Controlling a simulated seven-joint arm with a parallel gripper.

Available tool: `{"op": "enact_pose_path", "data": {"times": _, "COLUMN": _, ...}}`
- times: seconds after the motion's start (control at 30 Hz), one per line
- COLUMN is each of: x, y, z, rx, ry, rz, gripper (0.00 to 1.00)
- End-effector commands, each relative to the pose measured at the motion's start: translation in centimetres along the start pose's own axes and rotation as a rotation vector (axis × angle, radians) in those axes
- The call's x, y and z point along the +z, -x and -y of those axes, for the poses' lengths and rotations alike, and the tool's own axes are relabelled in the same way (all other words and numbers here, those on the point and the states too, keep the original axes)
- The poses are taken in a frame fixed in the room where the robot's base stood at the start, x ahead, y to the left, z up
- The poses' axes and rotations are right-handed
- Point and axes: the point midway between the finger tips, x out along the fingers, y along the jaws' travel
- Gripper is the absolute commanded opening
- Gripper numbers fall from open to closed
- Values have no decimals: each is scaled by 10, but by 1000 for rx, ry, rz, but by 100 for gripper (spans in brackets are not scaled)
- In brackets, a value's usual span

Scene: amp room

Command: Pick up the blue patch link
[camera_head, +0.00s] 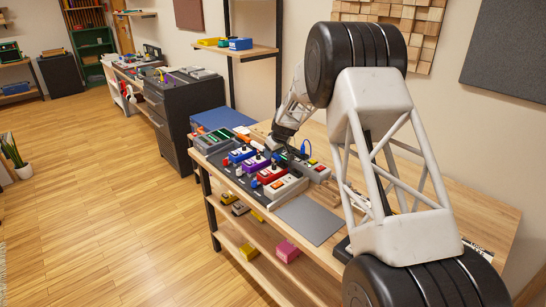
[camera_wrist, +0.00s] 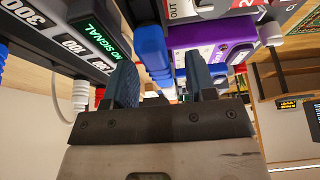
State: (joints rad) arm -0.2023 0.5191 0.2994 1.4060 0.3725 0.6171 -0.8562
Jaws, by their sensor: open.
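My gripper (camera_wrist: 160,62) is open, its two dark fingers apart, close to the row of pedals. A blue piece with a rounded, ribbed end (camera_wrist: 152,45), which looks like the blue patch link, shows ahead in the gap between the fingers in the wrist view. It lies beside a purple pedal (camera_wrist: 200,56), nearer the left finger, and I cannot tell whether they touch. More blue parts show behind it. In the head view my gripper (camera_head: 275,143) is over the far side of the pedals, and its fingertips are hard to make out.
A purple pedal (camera_head: 256,166) and a red pedal (camera_head: 270,175) stand on the bench with others. A unit with a "NO SIGNAL" display (camera_wrist: 103,42) is close at left in the wrist view. A grey mat (camera_head: 308,219) lies bare on the bench.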

Motion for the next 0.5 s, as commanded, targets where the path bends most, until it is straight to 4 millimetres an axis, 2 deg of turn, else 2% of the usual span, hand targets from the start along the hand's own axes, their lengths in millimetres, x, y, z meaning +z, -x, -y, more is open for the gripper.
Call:
{"op": "enact_pose_path", "data": {"times": 0.33, "x": 0, "y": 0, "z": 0, "rx": 0, "ry": 0, "rz": 0, "gripper": 51}}
{"op": "enact_pose_path", "data": {"times": 0.5, "x": 0, "y": 0, "z": 0, "rx": 0, "ry": 0, "rz": 0, "gripper": 25}}
